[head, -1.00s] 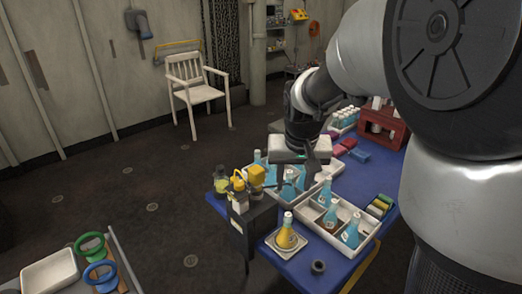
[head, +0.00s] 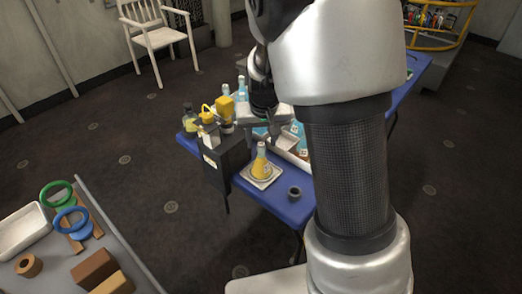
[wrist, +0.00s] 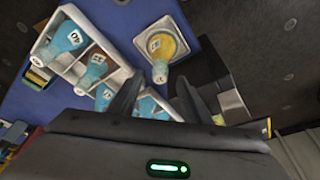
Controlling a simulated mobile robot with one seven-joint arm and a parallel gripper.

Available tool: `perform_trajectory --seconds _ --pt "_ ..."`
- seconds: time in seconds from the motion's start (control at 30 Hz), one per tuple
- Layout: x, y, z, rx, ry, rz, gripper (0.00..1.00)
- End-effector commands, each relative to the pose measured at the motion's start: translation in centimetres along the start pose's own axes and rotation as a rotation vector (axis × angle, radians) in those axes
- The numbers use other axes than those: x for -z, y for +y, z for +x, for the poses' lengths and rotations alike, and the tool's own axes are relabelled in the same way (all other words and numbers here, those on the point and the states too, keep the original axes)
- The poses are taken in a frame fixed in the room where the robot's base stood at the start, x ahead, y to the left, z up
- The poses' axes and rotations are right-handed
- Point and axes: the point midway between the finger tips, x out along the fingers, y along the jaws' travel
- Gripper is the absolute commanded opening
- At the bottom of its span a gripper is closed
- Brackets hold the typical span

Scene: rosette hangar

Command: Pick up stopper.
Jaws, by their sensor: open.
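A small dark grey ring-like piece (head: 295,192), which looks like the stopper, lies on the blue table (head: 270,205) near its front edge. It is right of a flask with yellow liquid (head: 260,168) on a white square plate. My gripper (head: 274,130) is open above the table, behind that flask and well apart from the dark piece. In the wrist view the open fingers (wrist: 157,97) have nothing held between them. The yellow flask (wrist: 165,42) shows beyond them, and a dark bit (wrist: 122,2), perhaps the stopper, is cut off at the top edge.
A white divided tray (wrist: 75,65) holds several blue flasks beside my gripper. A dark box (head: 226,160) with yellow-topped items stands left of the yellow flask. A grey table (head: 130,265) with coloured rings is at front left. My arm hides the table's right part.

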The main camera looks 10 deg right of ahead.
Motion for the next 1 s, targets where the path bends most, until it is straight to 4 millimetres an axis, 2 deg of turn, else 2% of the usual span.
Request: perform_trajectory --seconds 0.03,0.1,0.33,0.6,0.9,1.0 --pt "-0.09 0.08 1.13 -0.002 -0.002 0.001 0.43" --pt "-0.02 0.09 1.75 -0.001 -0.001 0.002 0.43" --pt "0.08 0.03 1.79 0.000 0.001 0.001 0.43" --pt "0.04 0.02 1.79 0.000 0.000 0.000 0.00" --pt "0.07 0.02 1.72 0.000 0.001 0.000 0.00" --pt "0.30 -0.01 1.05 0.001 0.001 0.000 0.00"
